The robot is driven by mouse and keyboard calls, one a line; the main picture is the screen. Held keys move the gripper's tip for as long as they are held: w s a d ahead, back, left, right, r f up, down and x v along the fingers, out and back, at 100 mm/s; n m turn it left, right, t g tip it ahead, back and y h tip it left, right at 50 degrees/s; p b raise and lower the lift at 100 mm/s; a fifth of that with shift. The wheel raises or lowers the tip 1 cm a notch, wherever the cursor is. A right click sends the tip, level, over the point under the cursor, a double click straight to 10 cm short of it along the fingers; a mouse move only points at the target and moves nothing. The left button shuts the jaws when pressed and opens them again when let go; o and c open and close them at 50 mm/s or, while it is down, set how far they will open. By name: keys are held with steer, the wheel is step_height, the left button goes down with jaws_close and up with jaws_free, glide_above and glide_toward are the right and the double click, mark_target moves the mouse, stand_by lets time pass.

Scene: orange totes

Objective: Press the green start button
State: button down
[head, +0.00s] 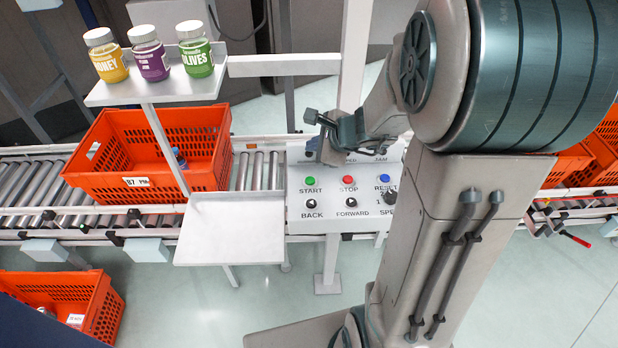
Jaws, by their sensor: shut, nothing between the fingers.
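The green start button (310,181) is at the upper left of the white control panel (318,218), above the label START. A red STOP button (348,180) and a blue RESET button (384,178) sit to its right in the same row. My gripper (312,118) is shut and empty. My arm covers the panel's right edge, and the gripper hides part of the panel's top lettering.
An orange tote (110,180) rests on the roller conveyor (40,190) at left. A shelf (150,92) holds three jars. A bare white tray (232,230) adjoins the panel's left side.

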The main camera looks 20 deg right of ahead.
steer(key=shift+f, duration=0.1)
steer(key=b, duration=0.7)
glide_above(313, 182)
step_height(313, 182, down, 8)
steer(key=shift+r, duration=0.25)
steer(key=shift+f+b, duration=0.55)
steer(key=shift+f, duration=0.05)
steer(key=shift+f, duration=0.1)
stand_by(1.0)
steer(key=shift+f+b, duration=0.3)
steer(key=shift+b, duration=0.25)
